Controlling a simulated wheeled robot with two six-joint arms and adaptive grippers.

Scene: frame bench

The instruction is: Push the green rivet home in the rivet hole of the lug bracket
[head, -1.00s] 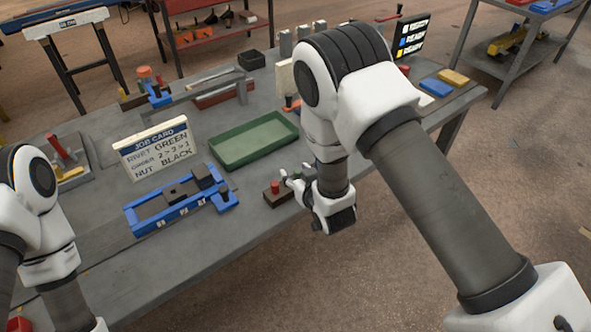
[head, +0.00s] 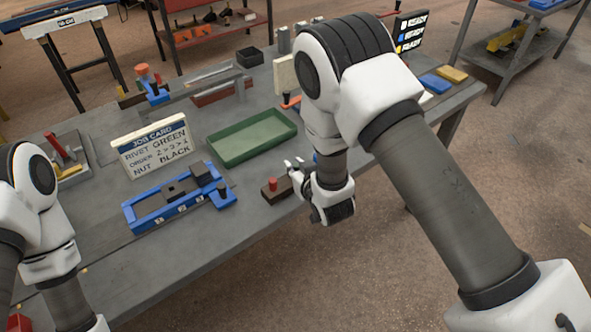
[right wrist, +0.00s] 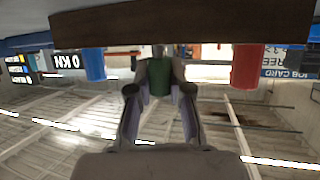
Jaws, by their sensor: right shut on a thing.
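My right gripper (head: 294,163) is over the dark rivet block near the table's front edge. In the right wrist view, which is upside down, its two fingers (right wrist: 160,76) are shut on the green rivet (right wrist: 160,80), between a blue rivet (right wrist: 94,64) and a red rivet (right wrist: 247,66). The green rivet still meets the dark block (right wrist: 190,22). The red rivet (head: 272,184) stands in the block (head: 270,194) in the head view; the green one is hidden there. A blue frame (head: 150,222) with dark blocks lies to the left; I cannot clearly make out the lug bracket or its rivet hole.
A green tray (head: 225,158) stands behind the blue frame, beside the job card (head: 152,150). A blue and orange tool (head: 157,92) stands farther back. Blue (head: 434,83) and yellow (head: 451,74) blocks lie at the right end. Bare tabletop is at the front left.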

